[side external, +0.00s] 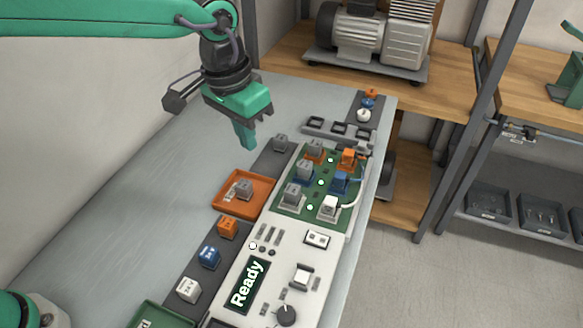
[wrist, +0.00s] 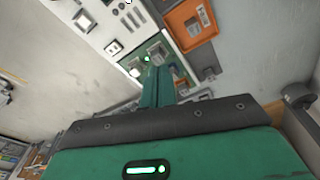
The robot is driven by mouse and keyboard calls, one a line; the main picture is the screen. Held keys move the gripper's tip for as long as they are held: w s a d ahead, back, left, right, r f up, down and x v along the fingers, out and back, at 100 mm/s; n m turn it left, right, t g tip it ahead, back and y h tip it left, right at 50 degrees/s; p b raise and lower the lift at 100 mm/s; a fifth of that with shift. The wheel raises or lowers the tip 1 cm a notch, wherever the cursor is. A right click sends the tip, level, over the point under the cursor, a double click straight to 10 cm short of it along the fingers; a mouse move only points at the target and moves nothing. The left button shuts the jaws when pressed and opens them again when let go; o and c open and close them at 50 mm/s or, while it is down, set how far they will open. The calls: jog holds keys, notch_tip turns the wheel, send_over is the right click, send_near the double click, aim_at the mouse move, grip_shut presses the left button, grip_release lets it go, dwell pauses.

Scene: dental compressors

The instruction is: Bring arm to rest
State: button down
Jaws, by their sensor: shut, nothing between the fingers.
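My gripper (side external: 247,144) is in the upper middle of the side external view, held above the bench with its green fingers pointing down. The fingers are together with nothing between them. The wrist view also shows the gripper (wrist: 161,72) shut, in front of the panel. My green arm (side external: 95,20) reaches in from the upper left. Below and right of the gripper is a white control panel (side external: 236,317) with a lit "Ready" display (side external: 248,286). Its green board (side external: 292,211) carries grey, blue, orange and white blocks and several lit green lamps.
An orange tray (side external: 226,206) holding a grey block lies left of the board. Orange (side external: 227,227), blue (side external: 209,256) and white (side external: 188,289) blocks stand on a dark strip. A compressor (side external: 360,40) sits on a wooden shelf behind. The bench's left side (side external: 130,160) is clear.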

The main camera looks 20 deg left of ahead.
jog(key=s+a+r+n+t, duration=0.1)
jog(key=s+a+r, duration=0.25)
jog(key=a, duration=0.55)
jog(key=s+a+f+n+t, duration=0.1)
jog(key=s+a+n+t, duration=0.2)
jog(key=s+a, duration=1.2)
jog(key=a, duration=0.3)
jog(key=shift+a+f+y, duration=0.15)
jog(key=shift+a+y, duration=0.1)
jog(key=shift+y, duration=0.15)
